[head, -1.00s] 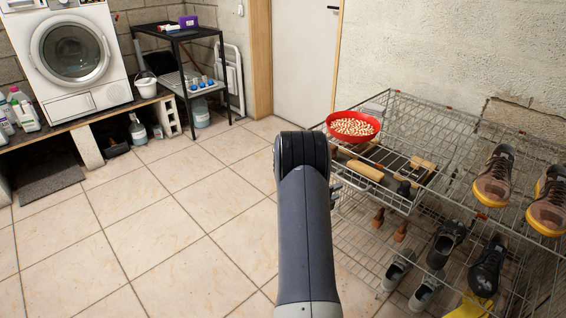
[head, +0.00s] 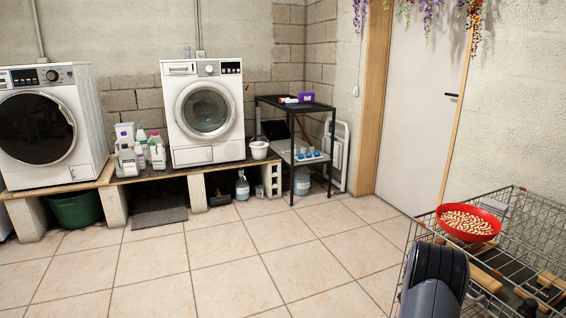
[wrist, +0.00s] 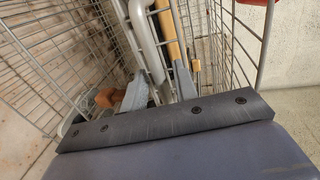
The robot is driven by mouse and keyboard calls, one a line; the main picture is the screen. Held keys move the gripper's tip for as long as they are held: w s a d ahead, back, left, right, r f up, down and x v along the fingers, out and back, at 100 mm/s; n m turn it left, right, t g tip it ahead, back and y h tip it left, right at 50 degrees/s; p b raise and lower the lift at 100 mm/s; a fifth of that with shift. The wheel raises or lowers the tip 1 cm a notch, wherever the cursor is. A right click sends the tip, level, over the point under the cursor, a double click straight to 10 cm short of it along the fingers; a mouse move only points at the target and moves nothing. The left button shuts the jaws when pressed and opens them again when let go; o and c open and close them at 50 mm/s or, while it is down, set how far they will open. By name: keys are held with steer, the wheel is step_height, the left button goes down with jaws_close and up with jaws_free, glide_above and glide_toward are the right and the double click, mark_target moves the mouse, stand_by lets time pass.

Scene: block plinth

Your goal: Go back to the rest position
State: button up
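My arm (head: 433,282) shows at the lower right of the head view, in front of the wire rack (head: 515,208). My gripper is hidden behind it there. In the wrist view a dark bar with screws crosses the bottom, and grey parts of what looks like my gripper (wrist: 160,88) show beyond it against the rack's wires. I cannot make out whether its fingers are apart or together. I see no thing clearly held.
A red bowl of pale beans (head: 468,223) stands on the rack, close beside my arm. Wooden-handled tools (head: 485,279) lie on the rack. Washing machines (head: 203,112) and a black shelf (head: 296,145) stand at the back. The tiled floor (head: 215,265) at left and centre is clear.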

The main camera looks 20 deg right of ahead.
steer(key=shift+d, duration=0.2)
steer(key=w+p+v, duration=0.1)
steer(key=p+v, duration=0.1)
steer(key=v, duration=0.8)
steer(key=x, duration=0.3)
steer(key=b+x, duration=0.1)
steer(key=x, duration=0.2)
steer(key=s+b+x, duration=0.1)
steer(key=x, duration=0.3)
steer(key=shift+d+f, duration=0.1)
steer(key=shift+d, duration=0.05)
steer(key=f+v, duration=0.3)
steer(key=v, duration=1.8)
steer(key=a+f+b+v, duration=0.1)
steer(key=f+v, duration=0.2)
steer(key=v, duration=1.8)
steer(key=shift+s+f, duration=0.15)
steer(key=shift+s, duration=0.15)
steer(key=shift+a, duration=0.15)
